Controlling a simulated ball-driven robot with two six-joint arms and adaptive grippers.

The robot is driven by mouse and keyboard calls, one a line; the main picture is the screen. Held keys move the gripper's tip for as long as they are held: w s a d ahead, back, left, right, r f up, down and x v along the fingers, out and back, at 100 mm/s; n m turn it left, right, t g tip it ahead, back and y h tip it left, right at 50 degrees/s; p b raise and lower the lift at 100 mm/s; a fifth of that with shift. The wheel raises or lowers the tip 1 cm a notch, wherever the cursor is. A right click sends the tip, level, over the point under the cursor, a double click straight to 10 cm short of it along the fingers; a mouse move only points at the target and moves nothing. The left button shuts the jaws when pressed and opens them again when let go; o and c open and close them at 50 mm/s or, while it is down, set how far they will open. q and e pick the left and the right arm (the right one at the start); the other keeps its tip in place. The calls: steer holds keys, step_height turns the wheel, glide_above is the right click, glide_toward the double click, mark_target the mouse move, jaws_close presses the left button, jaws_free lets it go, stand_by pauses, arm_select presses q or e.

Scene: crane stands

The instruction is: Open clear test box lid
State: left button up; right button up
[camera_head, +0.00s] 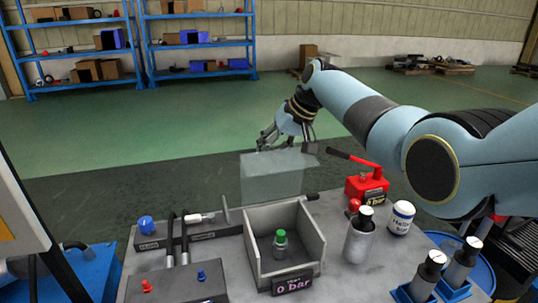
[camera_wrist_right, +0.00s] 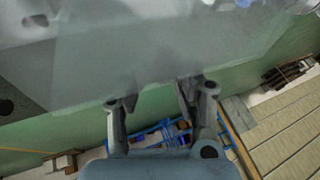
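The grey test box (camera_head: 255,247) stands open at the middle of the bench. A small bottle with a green cap (camera_head: 280,240) stands inside it. The clear lid (camera_head: 270,180) stands raised behind the box. My right gripper (camera_head: 272,142) is at the lid's upper edge, on its far side. In the right wrist view, the translucent lid (camera_wrist_right: 150,55) fills the upper part, and the two fingers of the right gripper (camera_wrist_right: 163,98) are spread at its edge. Whether they touch the lid I cannot tell. My left gripper is not in view.
A red pump (camera_head: 366,187) with a lever, a metal cylinder (camera_head: 359,240) and a white jar (camera_head: 401,217) stand right of the box. A "0 bar" display (camera_head: 292,284) is at its front. Valves and pipes (camera_head: 185,240) are at left.

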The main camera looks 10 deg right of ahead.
steer(key=o, duration=0.3)
steer(key=shift+s+d+f, duration=0.1)
steer(key=shift+s+f, duration=0.05)
steer(key=shift+a+f, duration=0.1)
steer(key=shift+a, duration=0.1)
steer(key=v, duration=1.2)
